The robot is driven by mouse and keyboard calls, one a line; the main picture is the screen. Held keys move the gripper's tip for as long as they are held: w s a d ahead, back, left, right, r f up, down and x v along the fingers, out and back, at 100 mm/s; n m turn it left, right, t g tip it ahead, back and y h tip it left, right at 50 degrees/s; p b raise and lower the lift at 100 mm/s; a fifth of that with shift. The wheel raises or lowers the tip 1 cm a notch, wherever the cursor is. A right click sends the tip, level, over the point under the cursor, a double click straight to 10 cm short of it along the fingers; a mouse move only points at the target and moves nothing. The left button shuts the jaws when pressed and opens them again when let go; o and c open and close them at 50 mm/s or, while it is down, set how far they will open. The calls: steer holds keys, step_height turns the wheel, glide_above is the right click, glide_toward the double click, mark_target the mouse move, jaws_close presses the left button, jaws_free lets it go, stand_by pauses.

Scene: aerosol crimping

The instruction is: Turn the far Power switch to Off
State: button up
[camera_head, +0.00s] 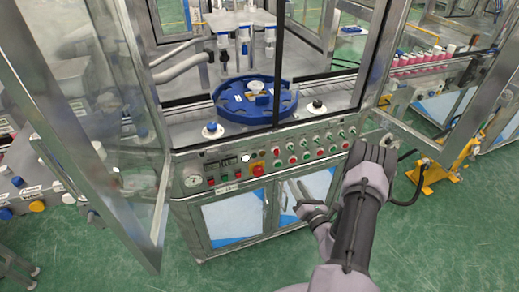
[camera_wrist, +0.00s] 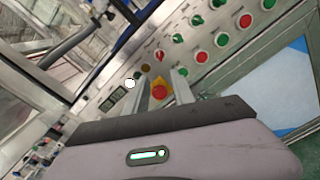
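The control panel (camera_head: 225,176) runs along the front of the machine and carries rows of knobs and buttons. A red knob (camera_wrist: 160,56) stands in the upper row, with a dark gold knob (camera_wrist: 146,69) beside it. I cannot read which switch is labelled Power. Beyond the gap is a red emergency button (camera_wrist: 158,92) on a yellow plate, also in the head view (camera_head: 257,169). The fingers appear clear of the panel.
Several green and red buttons (camera_head: 306,155) fill the panel's right part. A gauge (camera_head: 192,181) is at its left end. An open glass door (camera_head: 150,205) juts out at left, and another (camera_head: 440,145) at right. A blue rotary table (camera_head: 235,110) sits behind the panel.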

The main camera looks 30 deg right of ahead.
mark_target(278, 154)
steer(key=b+x, duration=0.3)
steer(key=x, duration=1.3)
steer(key=shift+w, duration=0.25)
steer(key=shift+r, duration=0.1)
steer(key=shift+c, duration=0.2)
jaws_close()
